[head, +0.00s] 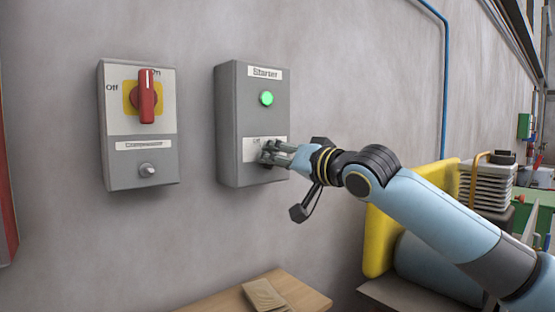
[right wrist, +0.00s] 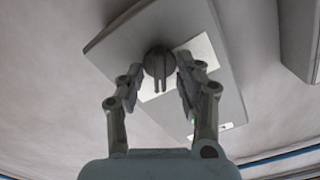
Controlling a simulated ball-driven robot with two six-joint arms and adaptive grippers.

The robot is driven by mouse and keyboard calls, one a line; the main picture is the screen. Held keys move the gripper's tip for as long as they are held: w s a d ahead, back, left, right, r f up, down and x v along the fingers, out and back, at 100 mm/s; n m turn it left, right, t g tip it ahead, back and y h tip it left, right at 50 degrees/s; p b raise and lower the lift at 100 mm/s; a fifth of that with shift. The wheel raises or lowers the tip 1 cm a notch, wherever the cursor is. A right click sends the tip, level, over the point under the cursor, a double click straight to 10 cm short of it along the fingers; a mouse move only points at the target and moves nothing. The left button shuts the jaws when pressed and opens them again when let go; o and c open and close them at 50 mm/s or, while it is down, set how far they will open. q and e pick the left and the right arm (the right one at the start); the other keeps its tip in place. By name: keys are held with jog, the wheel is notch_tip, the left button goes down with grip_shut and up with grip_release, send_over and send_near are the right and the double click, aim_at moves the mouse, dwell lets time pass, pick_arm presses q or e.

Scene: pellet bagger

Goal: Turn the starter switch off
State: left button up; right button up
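The starter box (head: 232,125), grey with a "Starter" label, hangs on the wall left of centre in the head view. Its round green lamp (head: 266,98) looks lit. The dark starter switch (right wrist: 158,66) shows in the right wrist view, its ridged handle pointing down in that picture. In the head view the switch is mostly hidden by my right gripper (head: 268,153), which is at the box's lower plate. In the right wrist view the right gripper (right wrist: 161,82) is open, its fingers on either side of the switch handle with gaps showing. My left gripper is not in view.
A compressor box (head: 112,160) with a red rotary switch (head: 147,96) and a small knob hangs to the left. A wooden table (head: 300,290) stands below. A yellow panel (head: 385,235) and stacked pale items (head: 485,185) stand at right. The wall between the boxes is clear.

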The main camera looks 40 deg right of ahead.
grip_shut()
jog(key=shift+n, duration=0.3)
jog(key=shift+a+n+p, duration=0.15)
jog(key=shift+n+p, duration=1.75)
jog(key=shift+n, duration=3.7)
jog(key=shift+f, duration=0.1)
